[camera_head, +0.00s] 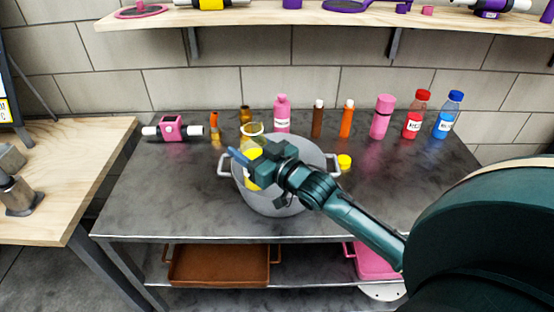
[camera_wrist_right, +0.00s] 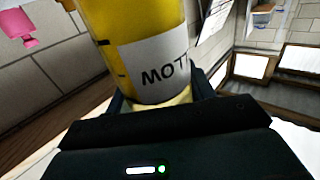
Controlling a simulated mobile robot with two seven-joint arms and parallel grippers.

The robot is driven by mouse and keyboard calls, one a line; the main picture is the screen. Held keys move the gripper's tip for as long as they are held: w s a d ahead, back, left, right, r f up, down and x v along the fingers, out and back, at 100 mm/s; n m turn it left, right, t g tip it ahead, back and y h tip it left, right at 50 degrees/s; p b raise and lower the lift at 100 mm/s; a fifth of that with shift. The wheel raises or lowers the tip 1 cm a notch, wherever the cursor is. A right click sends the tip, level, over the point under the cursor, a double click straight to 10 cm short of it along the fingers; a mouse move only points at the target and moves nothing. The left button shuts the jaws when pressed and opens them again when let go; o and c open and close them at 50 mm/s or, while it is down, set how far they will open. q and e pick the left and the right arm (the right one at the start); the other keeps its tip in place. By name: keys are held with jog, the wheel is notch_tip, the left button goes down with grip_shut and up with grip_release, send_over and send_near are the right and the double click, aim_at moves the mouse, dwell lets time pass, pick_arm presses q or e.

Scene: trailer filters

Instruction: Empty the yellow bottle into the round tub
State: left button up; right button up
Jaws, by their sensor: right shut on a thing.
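The round tub (camera_head: 290,202) is a grey metal pot with two side handles, standing on the dark metal table. My right gripper (camera_head: 247,157) is above the left part of its opening, shut on the yellow bottle (camera_head: 253,180). The bottle shows as yellow patches around the fingers, over the tub. In the right wrist view the bottle (camera_wrist_right: 115,20) is large, with a white label reading "MOT". Its mouth is hidden, and I cannot tell its tilt or whether anything flows. A yellow cap (camera_head: 344,161) lies on the table just right of the tub. My left gripper is not in view.
A pale, yellow-rimmed vessel (camera_head: 252,128) shows behind the gripper. Behind the tub stand several bottles, including pink (camera_head: 282,114), red (camera_head: 416,115) and blue (camera_head: 447,116). A pink part (camera_head: 172,128) lies back left. The table's front left is clear.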

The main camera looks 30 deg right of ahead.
jog(key=shift+r+m+p, duration=0.2)
jog(key=shift+m+p, duration=0.1)
jog(key=shift+m, duration=0.1)
